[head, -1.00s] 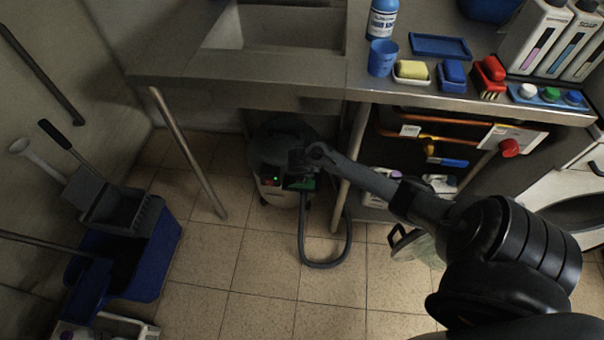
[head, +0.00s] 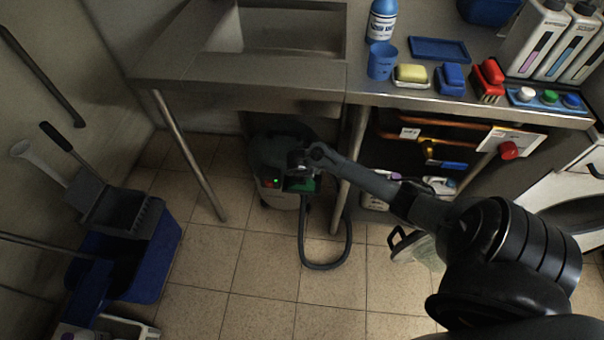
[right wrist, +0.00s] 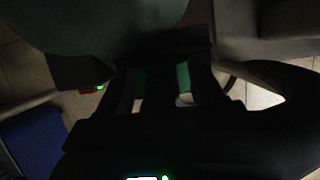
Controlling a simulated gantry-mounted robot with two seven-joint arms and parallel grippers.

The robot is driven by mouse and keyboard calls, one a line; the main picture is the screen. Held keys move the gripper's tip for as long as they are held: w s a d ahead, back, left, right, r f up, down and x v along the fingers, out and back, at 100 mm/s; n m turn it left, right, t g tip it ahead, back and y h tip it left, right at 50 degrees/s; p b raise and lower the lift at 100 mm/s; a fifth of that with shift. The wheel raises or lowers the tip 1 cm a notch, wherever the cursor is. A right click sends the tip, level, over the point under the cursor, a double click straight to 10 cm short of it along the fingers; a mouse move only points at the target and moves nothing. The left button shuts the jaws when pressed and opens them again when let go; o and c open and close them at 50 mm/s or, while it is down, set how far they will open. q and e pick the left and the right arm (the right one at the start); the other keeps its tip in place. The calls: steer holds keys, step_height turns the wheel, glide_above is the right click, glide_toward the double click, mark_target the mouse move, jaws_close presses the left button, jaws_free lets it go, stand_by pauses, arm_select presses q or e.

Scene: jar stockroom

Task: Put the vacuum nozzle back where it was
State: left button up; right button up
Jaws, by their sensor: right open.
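The vacuum (head: 268,150), a round dark-topped canister with a pale lower body, stands on the floor under the sink counter. A red and a green light show on its front. Its grey hose (head: 349,250) loops onto the tiles and back up beside the canister. My right gripper (head: 299,172) is at the vacuum's front right, over a green part (head: 301,185). In the dark right wrist view the gripper (right wrist: 162,92) is open, with green patches between and beside its fingers. I cannot make out the nozzle clearly or tell whether the gripper touches it. My left gripper is out of view.
A metal counter leg (head: 351,165) stands just right of the vacuum, close to my right forearm. Another leg (head: 190,155) slants to its left. A blue mop bucket (head: 150,255) is at the left. Floor tiles in front are clear.

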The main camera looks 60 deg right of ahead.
steer(key=p+v, duration=0.5)
steer(key=v, duration=0.6)
steer(key=s+a+m+t+y, duration=0.1)
steer(key=s+a+m, duration=0.25)
steer(key=a, duration=0.45)
steer(key=s+a+m, duration=0.3)
steer(key=a+m, duration=0.2)
steer(key=a, duration=0.4)
steer(key=s+a+r+m+y, duration=0.3)
steer(key=s+a+r+m, duration=0.6)
steer(key=s+a+m, duration=0.1)
steer(key=shift+s+a+r+m+t, duration=0.35)
steer(key=shift+a+m, duration=0.35)
steer(key=shift+m, duration=0.35)
step_height(320, 180, up, 25)
steer(key=p, duration=2.4)
steer(key=shift+f+p, duration=0.15)
steer(key=shift+p, duration=0.15)
